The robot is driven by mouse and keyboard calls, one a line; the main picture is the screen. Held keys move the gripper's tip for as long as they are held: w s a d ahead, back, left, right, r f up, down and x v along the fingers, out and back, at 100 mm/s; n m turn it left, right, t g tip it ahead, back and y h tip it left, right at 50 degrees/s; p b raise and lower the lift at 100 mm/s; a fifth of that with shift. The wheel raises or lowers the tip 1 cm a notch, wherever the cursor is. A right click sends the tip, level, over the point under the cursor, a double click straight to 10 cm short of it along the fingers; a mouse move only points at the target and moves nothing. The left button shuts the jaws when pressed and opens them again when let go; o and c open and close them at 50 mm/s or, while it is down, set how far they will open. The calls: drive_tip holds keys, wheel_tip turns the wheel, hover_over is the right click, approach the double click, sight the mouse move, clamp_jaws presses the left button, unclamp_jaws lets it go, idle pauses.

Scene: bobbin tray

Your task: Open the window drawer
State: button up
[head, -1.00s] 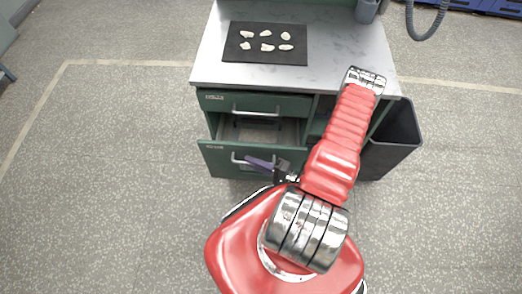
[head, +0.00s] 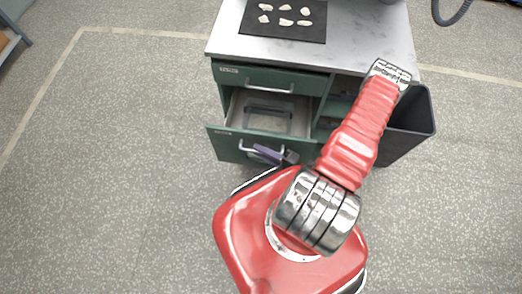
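A green cabinet has a lower drawer (head: 230,147) pulled out, with a silver bar handle (head: 245,149) on its front. A dark-edged rectangular frame (head: 268,109) shows inside it. An upper green drawer (head: 295,84) is shut, with its own bar handle (head: 265,91). The drawer labels are too small to read, so I cannot tell which is the window drawer. Whether the fingers are closed around the bar is too small to tell.
A marbled worktop (head: 375,38) tops the cabinet, carrying a black mat (head: 283,31) with several pale pieces. A dark bin (head: 415,125) stands right of the cabinet, near my arm. The speckled floor (head: 110,170) to the left is clear.

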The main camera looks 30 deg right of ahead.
drive_tip(key=o, duration=0.4)
drive_tip(key=shift+r, duration=0.1)
